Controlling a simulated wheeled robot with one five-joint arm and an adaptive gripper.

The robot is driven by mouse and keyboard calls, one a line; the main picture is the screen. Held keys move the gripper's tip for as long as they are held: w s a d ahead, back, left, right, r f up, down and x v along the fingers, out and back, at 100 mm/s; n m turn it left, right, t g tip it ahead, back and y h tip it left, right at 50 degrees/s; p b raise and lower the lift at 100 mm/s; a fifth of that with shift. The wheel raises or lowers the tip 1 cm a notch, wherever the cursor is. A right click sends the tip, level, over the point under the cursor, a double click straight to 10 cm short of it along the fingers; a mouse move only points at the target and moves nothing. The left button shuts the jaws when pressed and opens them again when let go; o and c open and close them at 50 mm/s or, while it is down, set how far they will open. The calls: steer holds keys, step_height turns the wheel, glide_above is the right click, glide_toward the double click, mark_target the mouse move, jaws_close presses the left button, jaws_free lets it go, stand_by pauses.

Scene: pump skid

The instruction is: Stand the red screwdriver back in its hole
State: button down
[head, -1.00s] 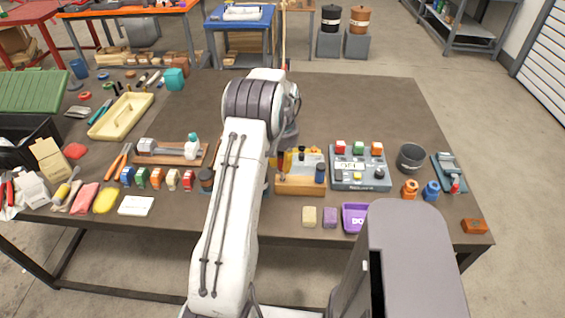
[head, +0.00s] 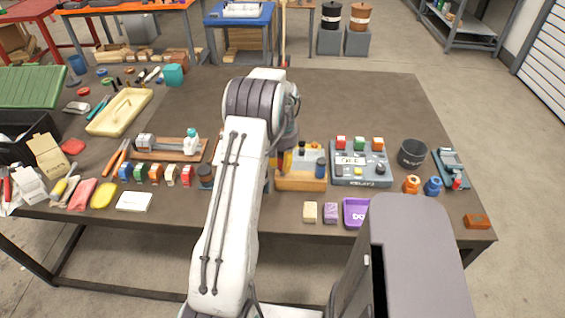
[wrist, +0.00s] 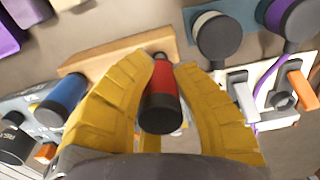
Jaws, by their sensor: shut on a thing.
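The red screwdriver (wrist: 161,92) shows in the wrist view as a red handle with a black end. The yellow fingers of my gripper (wrist: 165,64) are shut around its handle. Its shaft is hidden, so I cannot tell whether its tip is in a hole. The wooden holder block (wrist: 118,54) lies just behind the handle; it also shows in the head view (head: 300,184), right of my arm.
A blue handle (wrist: 62,101) stands at the block's other end. Two black-topped round items (wrist: 218,37) and small levers (wrist: 243,97) are close on the right in the wrist view. A grey switch box (head: 361,177) sits right of the block. The table's back middle is clear.

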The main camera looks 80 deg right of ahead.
steer(key=shift+f+b, duration=0.5)
steer(key=shift+f, duration=0.25)
steer(key=c, duration=1.1)
jaws_free()
step_height(320, 180, up, 12)
steer(key=shift+r, duration=0.1)
